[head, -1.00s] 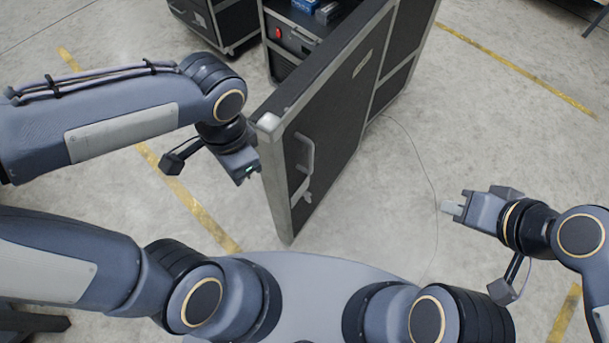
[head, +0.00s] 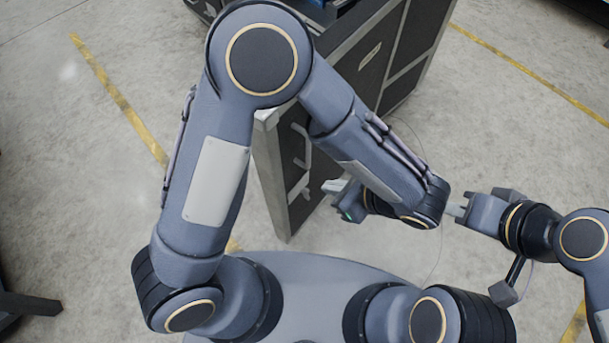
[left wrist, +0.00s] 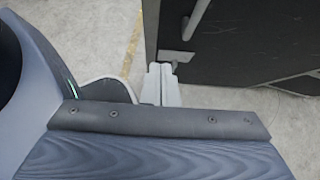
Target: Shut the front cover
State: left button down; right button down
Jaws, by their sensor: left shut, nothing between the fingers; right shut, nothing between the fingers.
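The front cover (head: 275,180) is a black panel with metal edges, standing open and jutting towards me. It has a grey handle (head: 302,148) and a light latch plate (head: 299,187). My left arm crosses in front and hides its upper middle. My left gripper (head: 332,187) is shut and empty, at the right side of the cover's near end. In the left wrist view, the cover (left wrist: 245,55) is just beyond the fingertips (left wrist: 163,72), near the latch plate (left wrist: 176,57); I cannot tell whether they touch. My right gripper (head: 455,210) is shut and empty at the right, apart from the cover.
A thin cable (head: 413,135) lies on the floor to the right of the cover. Yellow lines (head: 118,98) mark the concrete floor. Floor is clear left of the cover.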

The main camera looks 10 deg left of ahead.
aim_at(283, 173)
pick_arm(q)
jog(key=x, duration=0.4)
jog(key=a+r+x, duration=0.1)
jog(key=x, duration=0.7)
jog(key=shift+w+a+r, duration=0.35)
jog(key=shift+r, duration=0.05)
jog(key=shift+w+a, duration=0.2)
jog(key=shift+a, duration=0.1)
